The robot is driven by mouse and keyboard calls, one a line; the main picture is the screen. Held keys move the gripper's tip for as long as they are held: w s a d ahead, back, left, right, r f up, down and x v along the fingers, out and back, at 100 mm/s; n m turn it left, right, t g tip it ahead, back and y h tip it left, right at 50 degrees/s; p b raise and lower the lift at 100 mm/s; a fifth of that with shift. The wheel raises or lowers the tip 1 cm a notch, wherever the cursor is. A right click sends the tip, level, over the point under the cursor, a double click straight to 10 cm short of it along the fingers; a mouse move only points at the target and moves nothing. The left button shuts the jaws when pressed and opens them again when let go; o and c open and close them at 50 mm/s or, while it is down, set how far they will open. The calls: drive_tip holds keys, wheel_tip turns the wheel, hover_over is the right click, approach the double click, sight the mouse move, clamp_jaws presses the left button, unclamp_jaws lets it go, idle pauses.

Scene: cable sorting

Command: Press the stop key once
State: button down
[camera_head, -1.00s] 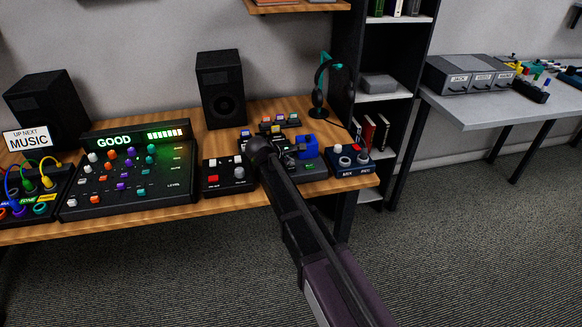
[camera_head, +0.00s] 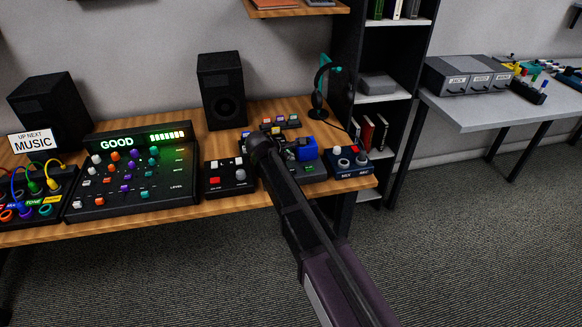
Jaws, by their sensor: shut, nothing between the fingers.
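My arm reaches up over the desk from the lower right. My gripper (camera_head: 296,146) is small and dark, shut and empty, above a dark device (camera_head: 311,168) with a small green light. A blue block-like part (camera_head: 308,154) shows right beside the gripper. My arm hides the left part of this device. I cannot tell whether the fingertips touch anything. No key label reading stop is legible. A small black box (camera_head: 241,188) left of my arm carries a red key (camera_head: 214,181), pale keys and a grey knob (camera_head: 240,175).
A mixer console (camera_head: 120,206) with a GOOD display stands to the left, beside a patch box (camera_head: 40,207) with cables. A dark blue knob box (camera_head: 348,173) is at the right desk edge. A speaker (camera_head: 221,90) and a headphone stand (camera_head: 322,90) are behind.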

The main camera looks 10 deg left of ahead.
drive_tip(key=shift+r+p, duration=0.7)
drive_tip(key=shift+r, duration=0.25)
drive_tip(key=s+d+r+m+g+y+p, duration=0.1)
drive_tip(key=s+d+m+g+p, duration=0.1)
drive_tip(key=s+d+m, duration=0.5)
drive_tip(key=s+d+r+m+g+y+p, duration=0.2)
drive_tip(key=s+d+m+p, duration=0.3)
drive_tip(key=d, duration=1.1)
drive_tip(key=s+d+r+m+g+y+p, duration=0.1)
drive_tip(key=s+d+m+g+p, duration=0.2)
drive_tip(key=s+d+m, duration=0.6)
drive_tip(key=s+d+g, duration=0.1)
drive_tip(key=d, duration=0.2)
drive_tip(key=shift+s+r, duration=0.15)
drive_tip(key=shift+r, duration=0.2)
